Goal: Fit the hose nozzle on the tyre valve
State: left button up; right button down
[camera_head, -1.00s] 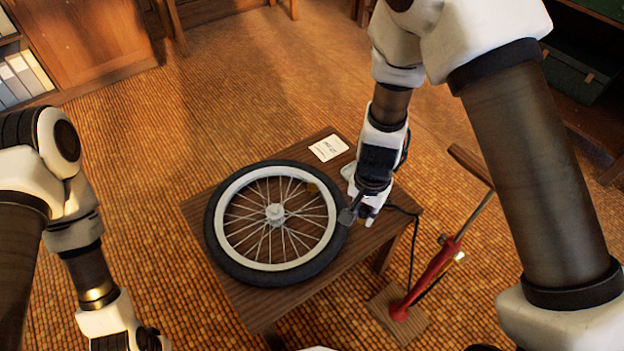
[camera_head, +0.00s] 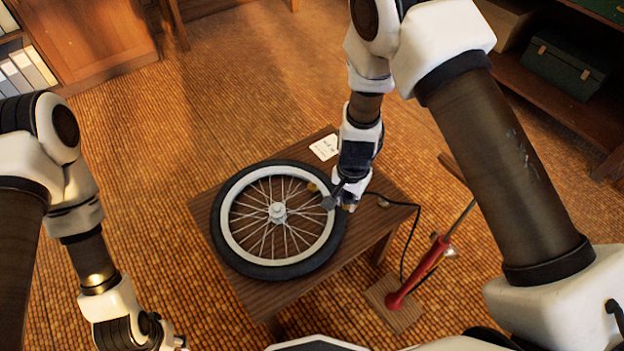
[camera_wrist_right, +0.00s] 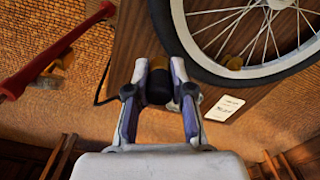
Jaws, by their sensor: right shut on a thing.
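The wheel, with a black tyre (camera_head: 222,245), a white rim and thin spokes, lies flat on a small wooden table. A small yellowish piece (camera_head: 312,186) shows at the rim's upper right, perhaps the valve; a brass-coloured piece (camera_wrist_right: 235,62) shows by the tyre in the right wrist view. My right gripper (camera_head: 338,203) is over the tyre's right side, shut on the dark nozzle (camera_wrist_right: 159,87). Whether the nozzle touches the valve cannot be told. The black hose (camera_head: 414,230) runs from there to the pump. My left gripper (camera_head: 172,343) is low at the left, away from the table, its jaws unclear.
The red floor pump (camera_head: 418,272) stands on a wooden base right of the table (camera_head: 245,300). A white card (camera_head: 324,147) lies at the table's back corner. A small brass-coloured object (camera_head: 383,203) lies on the table's right part. Shelves stand at the upper left and right.

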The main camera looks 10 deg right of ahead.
jog(key=shift+w+a+r+p, duration=0.15)
jog(key=shift+w+r+p, duration=0.15)
jog(key=shift+p, duration=0.1)
jog(key=shift+w+a+f+b, duration=0.15)
jog(key=shift+w+a+b, duration=0.65)
jog(key=shift+w, duration=1)
jog(key=shift+w+a+f+b, duration=0.15)
jog(key=shift+w+a+b, duration=0.6)
jog(key=shift+w, duration=1.1)
jog(key=shift+w+a+f+b, duration=0.15)
jog(key=shift+w+a+b, duration=0.65)
jog(key=shift+w, duration=1)
pick_arm(q)
jog(key=shift+f, duration=1.5)
pick_arm(e)
jog(key=shift+w+a+r, duration=0.15)
jog(key=shift+w+a, duration=0.2)
jog(key=shift+w, duration=0.1)
pick_arm(q)
jog(key=shift+f+b, duration=1)
jog(key=shift+f, duration=0.05)
pick_arm(e)
jog(key=shift+f, duration=2.1)
pick_arm(q)
jog(key=shift+f, duration=0.25)
pick_arm(e)
jog(key=shift+f, duration=0.35)
